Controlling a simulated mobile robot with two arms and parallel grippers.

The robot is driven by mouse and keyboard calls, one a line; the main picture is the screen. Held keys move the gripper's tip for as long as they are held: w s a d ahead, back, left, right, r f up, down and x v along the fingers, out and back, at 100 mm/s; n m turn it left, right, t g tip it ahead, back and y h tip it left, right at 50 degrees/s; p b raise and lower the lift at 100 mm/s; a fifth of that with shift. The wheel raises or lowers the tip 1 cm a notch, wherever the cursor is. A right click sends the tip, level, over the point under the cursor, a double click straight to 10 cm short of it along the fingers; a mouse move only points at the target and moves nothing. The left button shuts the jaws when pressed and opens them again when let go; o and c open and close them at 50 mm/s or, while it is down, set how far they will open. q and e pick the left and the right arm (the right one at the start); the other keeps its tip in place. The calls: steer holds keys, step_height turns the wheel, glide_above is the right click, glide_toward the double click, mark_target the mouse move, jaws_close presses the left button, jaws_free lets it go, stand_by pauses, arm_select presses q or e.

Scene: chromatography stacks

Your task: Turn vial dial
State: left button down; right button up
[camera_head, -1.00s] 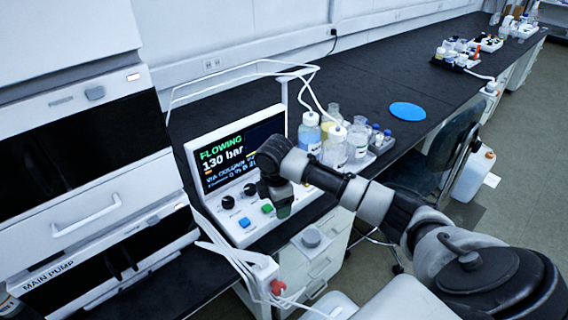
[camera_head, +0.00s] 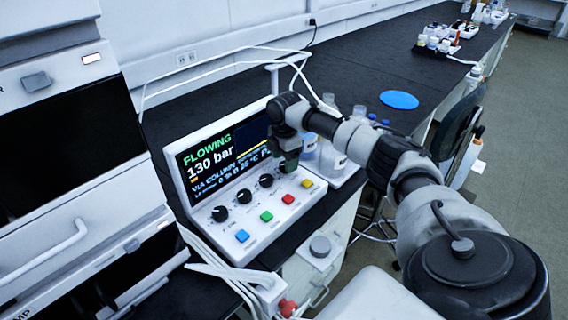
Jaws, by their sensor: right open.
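The control console (camera_head: 205,228) shows a lit screen (camera_head: 208,160) reading "FLOWING" and "130 bar". Below the screen is a row of black dials: a left one (camera_head: 219,213), a middle one (camera_head: 244,196) and a right one (camera_head: 266,181). Their labels are too small to read, so I cannot tell which is the vial dial. My right gripper (camera_head: 289,164) points down over the right end of this row, just right of the visible dials. It is open, and it hides what lies beneath it; I cannot tell whether it touches the console. My left gripper is not in view.
Blue (camera_head: 242,236), green (camera_head: 266,216), red (camera_head: 288,199) and yellow (camera_head: 307,184) buttons line the console's front. Bottles (camera_head: 335,160) stand behind my right arm. White tubes loop above the console. A blue disc (camera_head: 399,100) lies on the bench.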

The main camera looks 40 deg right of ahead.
steer(key=shift+f, duration=0.95)
steer(key=shift+c, duration=0.2)
steer(key=c, duration=0.9)
steer(key=shift+r+m+p, duration=0.15)
steer(key=shift+m+p, duration=0.25)
steer(key=shift+p, duration=0.2)
steer(key=m+p, duration=0.2)
steer(key=p, duration=0.1)
steer(key=shift+m, duration=0.3)
steer(key=m+p, duration=0.2)
steer(key=shift+w+m+p, duration=0.1)
steer(key=shift+m+p, duration=0.3)
arm_select(q)
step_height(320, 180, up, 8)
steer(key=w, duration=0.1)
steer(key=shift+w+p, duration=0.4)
steer(key=shift+p, duration=0.05)
arm_select(e)
steer(key=shift+m, duration=0.8)
